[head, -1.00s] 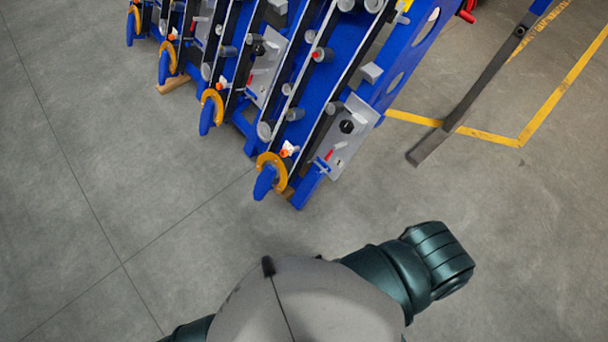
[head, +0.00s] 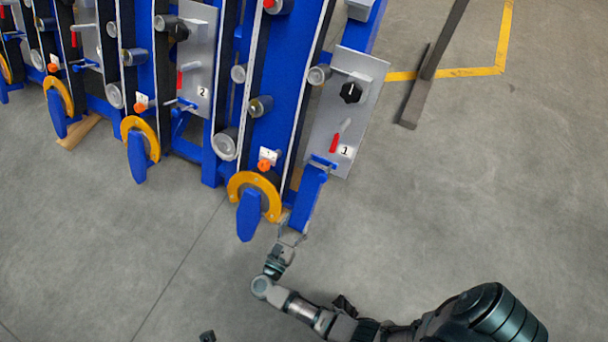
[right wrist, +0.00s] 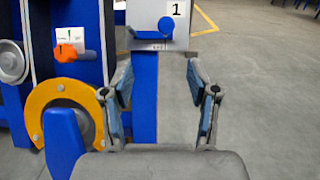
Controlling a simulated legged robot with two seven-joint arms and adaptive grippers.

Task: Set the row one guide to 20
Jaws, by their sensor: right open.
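The row one unit is the right-hand blue row, with a grey panel (head: 345,112) marked 1. The panel carries a black knob (head: 351,92) and a red pointer (head: 334,143). A small blue part (head: 323,162) sits at its lower edge; in the right wrist view a blue hook-like part (right wrist: 166,27) is below the number. An orange knob (head: 264,165) with a white tag marked 1 sits above a yellow ring (head: 240,182). My right gripper (head: 293,232) is open and empty, just below the blue end post (head: 306,200). The guide's setting is not readable.
Row two, with its panel (head: 201,70) marked 2, and further blue rows stand to the left. A dark metal leg (head: 425,85) stands on the right by a yellow floor line (head: 470,72). The grey floor in front is clear.

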